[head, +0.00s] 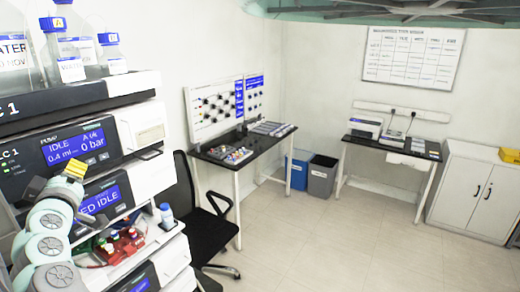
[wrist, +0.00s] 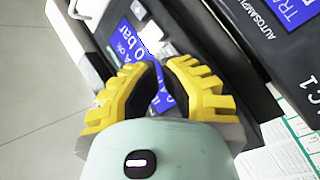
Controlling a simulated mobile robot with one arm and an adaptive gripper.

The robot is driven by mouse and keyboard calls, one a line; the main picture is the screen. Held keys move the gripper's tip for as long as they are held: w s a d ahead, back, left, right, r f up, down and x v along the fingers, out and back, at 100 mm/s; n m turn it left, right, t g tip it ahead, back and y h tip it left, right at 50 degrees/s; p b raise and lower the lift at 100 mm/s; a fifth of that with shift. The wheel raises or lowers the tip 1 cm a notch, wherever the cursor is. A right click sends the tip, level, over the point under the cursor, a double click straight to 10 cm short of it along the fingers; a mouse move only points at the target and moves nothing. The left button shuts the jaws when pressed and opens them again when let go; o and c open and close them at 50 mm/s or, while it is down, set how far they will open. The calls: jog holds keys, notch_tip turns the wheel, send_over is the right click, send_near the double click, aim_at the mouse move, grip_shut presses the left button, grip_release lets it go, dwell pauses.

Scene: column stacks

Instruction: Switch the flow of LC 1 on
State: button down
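The LC 1 stack stands at the left in the head view. Its pump module (head: 60,155) has a blue display (head: 78,147) reading IDLE, a flow beginning 0.4 ml, and 0 bar. My gripper (head: 75,168) is in front of the stack, just below the pump display. In the wrist view my gripper's yellow fingers (wrist: 161,75) are a little apart with nothing held. Beyond them the pump display (wrist: 133,40) shows tilted, with 0 bar readable. I cannot make out a flow button, nor whether the fingertips touch the panel.
Bottles (head: 75,60) stand on top of the stack. A tray with small coloured-capped vials (head: 122,240) juts out lower down. A black chair (head: 205,215) stands right of the stack. The floor (head: 330,250) to the right is clear.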

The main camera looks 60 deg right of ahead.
jog(key=shift+w, duration=0.15)
dwell(0.8)
jog(key=shift+w+b, duration=0.3)
jog(key=shift+b, duration=0.1)
jog(key=shift+w+b, duration=0.3)
jog(key=shift+w, duration=0.1)
dwell(0.5)
jog(key=shift+s, duration=0.15)
jog(key=shift+s+d, duration=0.1)
jog(key=shift+s, duration=0.65)
jog(key=s+p, duration=0.1)
jog(key=s, duration=0.4)
jog(key=shift+d, duration=0.1)
